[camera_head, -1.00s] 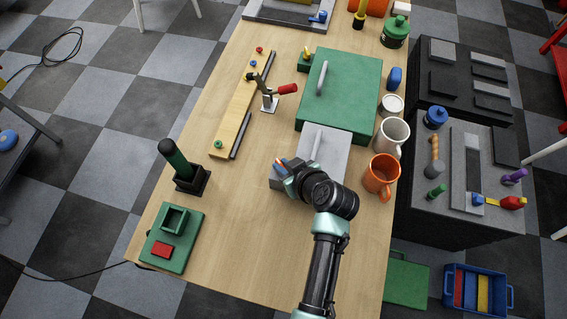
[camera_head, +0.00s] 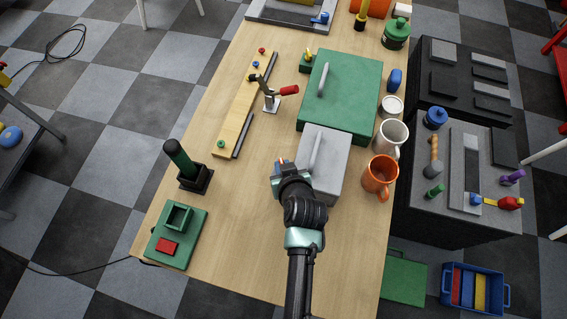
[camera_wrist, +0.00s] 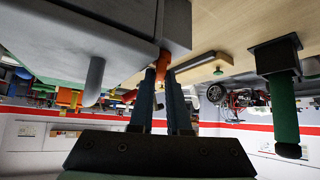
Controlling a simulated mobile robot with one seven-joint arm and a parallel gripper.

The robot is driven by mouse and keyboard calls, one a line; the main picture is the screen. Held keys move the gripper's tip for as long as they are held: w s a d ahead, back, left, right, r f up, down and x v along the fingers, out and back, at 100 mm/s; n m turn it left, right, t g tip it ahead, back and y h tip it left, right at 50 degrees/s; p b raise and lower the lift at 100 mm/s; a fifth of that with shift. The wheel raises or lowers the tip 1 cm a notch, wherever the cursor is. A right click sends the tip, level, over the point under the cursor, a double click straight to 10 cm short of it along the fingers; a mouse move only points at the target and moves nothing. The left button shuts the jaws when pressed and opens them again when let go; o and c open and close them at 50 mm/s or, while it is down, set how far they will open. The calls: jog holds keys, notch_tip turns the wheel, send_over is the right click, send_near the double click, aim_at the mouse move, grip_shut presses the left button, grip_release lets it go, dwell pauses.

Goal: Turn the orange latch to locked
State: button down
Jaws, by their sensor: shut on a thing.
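The orange latch (camera_wrist: 163,64) shows in the wrist view at the corner of a grey box, between my fingertips. My gripper (camera_wrist: 161,88) is shut on it. In the head view my gripper (camera_head: 281,168) is at the left side of the grey box (camera_head: 334,170), which has a pale bar handle (camera_head: 317,150) on top. The latch is mostly hidden there by my fingers and wrist, so its exact turn angle cannot be told.
A green-lidded box (camera_head: 350,85) stands just behind the grey one. An orange mug (camera_head: 378,174) and a white mug (camera_head: 390,138) stand to its right. A green post in a black holder (camera_head: 194,179) stands left. The table between is clear.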

jog(key=c, duration=1.2)
grip_release()
jog(key=shift+o, duration=0.2)
jog(key=b+v, duration=0.2)
jog(key=v, duration=1.1)
jog(key=shift+w, duration=0.1)
